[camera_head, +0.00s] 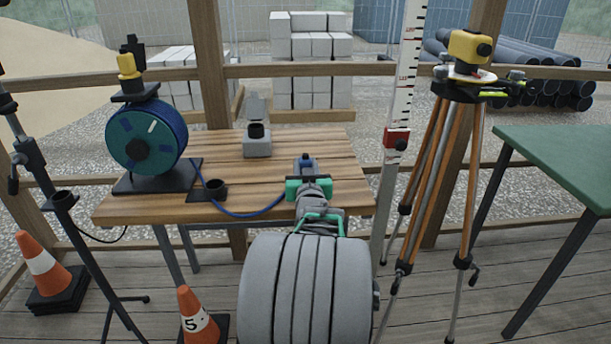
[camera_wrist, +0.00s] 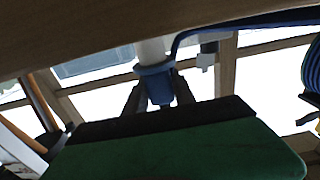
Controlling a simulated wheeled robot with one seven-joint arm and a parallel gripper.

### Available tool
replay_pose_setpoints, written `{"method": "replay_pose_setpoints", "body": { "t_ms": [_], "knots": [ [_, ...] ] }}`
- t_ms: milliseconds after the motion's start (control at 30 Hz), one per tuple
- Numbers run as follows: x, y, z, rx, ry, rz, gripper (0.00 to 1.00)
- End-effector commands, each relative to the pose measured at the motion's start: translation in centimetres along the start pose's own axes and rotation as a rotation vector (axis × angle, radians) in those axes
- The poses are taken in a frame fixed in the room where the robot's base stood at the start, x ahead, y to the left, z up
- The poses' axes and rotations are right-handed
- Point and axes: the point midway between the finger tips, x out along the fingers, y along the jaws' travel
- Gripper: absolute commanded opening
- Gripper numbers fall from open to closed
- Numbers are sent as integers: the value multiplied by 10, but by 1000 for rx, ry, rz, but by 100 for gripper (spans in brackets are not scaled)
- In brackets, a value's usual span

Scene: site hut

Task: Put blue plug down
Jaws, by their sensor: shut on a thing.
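The blue plug (camera_head: 306,161) is at the far end of my gripper (camera_head: 307,175), over the right part of the wooden table (camera_head: 322,148). The wrist view shows the plug (camera_wrist: 157,82) between the two dark fingers of my gripper (camera_wrist: 158,92), which is shut on it. A blue cable (camera_head: 250,214) runs from the plug in a low loop to the left, toward the cable reel (camera_head: 147,140). A grey socket box (camera_head: 257,148) with a raised lid stands left of the plug, apart from it. I cannot tell the plug's exact height above the table.
A small black holder (camera_head: 214,189) stands on the table beside the reel. A levelling staff (camera_head: 388,200) and a tripod with a yellow instrument (camera_head: 468,47) stand to the right. A green table (camera_head: 560,155) is at the far right. Traffic cones (camera_head: 43,262) stand on the floor at left.

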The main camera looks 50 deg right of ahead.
Motion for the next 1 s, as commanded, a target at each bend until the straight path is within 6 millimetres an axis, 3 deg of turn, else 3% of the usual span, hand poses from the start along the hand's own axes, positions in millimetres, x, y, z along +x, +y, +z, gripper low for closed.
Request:
{"method": "replay_pose_setpoints", "body": {
  "t_ms": [233, 733, 867, 1000],
  "knots": [
    [0, 0, 0, 0, 0, 0, 0],
    [0, 0, -3, 0, 2, 0, 0],
    [0, -1, -15, 0, 3, -2, 0],
    [-2, -4, -44, -1, 5, -6, 0]
  ]
}}
